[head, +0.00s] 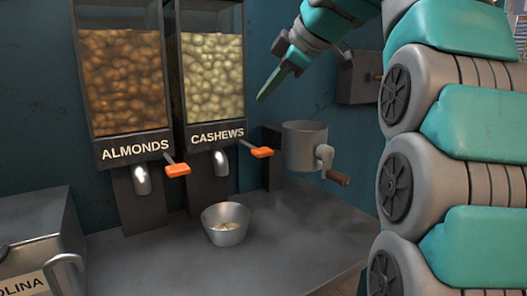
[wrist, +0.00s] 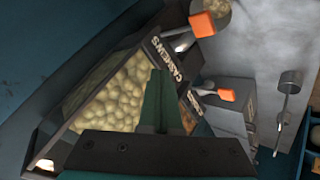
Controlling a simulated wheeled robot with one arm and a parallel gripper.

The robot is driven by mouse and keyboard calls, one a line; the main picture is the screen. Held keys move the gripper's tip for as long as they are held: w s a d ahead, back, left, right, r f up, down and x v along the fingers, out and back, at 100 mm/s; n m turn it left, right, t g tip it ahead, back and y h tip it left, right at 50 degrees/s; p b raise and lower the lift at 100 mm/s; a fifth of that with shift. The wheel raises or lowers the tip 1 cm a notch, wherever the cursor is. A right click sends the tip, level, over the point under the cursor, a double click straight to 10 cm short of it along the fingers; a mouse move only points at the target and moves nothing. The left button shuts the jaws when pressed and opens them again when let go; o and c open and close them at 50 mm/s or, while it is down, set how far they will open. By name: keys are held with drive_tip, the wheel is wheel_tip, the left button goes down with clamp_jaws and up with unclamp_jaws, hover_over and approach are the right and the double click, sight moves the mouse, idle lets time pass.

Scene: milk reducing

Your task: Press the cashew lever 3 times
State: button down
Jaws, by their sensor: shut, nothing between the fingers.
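The cashew dispenser (head: 213,80) stands against the wall, full of pale nuts, and fills the left middle of the wrist view (wrist: 120,95). Its orange-tipped cashew lever (head: 261,152) sticks out at its right front; an orange lever tip also shows at the top of the wrist view (wrist: 203,24). My gripper (head: 263,98) is shut and empty, to the right of the cashew dispenser and above the lever, apart from it. A metal bowl (head: 226,222) with a few pale pieces inside sits on the counter below the cashew spout (head: 220,162).
The almond dispenser (head: 122,80) with its orange lever (head: 177,169) stands to the left. A metal grinder with a crank (head: 304,146) is right of the cashew lever. A grey bin (head: 40,240) is at the left. The counter's front right (head: 300,240) is clear.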

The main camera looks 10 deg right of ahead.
drive_tip(key=b, duration=0.5)
hover_over(264, 150)
drive_tip(key=f, duration=0.7)
drive_tip(key=shift+s+d+f, duration=0.25)
drive_tip(key=shift+s, duration=0.1)
drive_tip(key=shift+f+b, duration=0.35)
drive_tip(key=shift+f, duration=0.05)
drive_tip(key=shift+f, duration=0.1)
idle(0.7)
drive_tip(key=shift+f+b, duration=0.35)
drive_tip(key=shift+b, duration=0.3)
drive_tip(key=shift+f+b, duration=1.25)
drive_tip(key=shift+b, duration=0.15)
idle(1.3)
idle(0.3)
drive_tip(key=shift+r+p, duration=1)
drive_tip(key=shift+r, duration=0.75)
drive_tip(key=shift+r, duration=0.1)
drive_tip(key=shift+r+p, duration=1.9)
drive_tip(key=shift+r, duration=0.45)
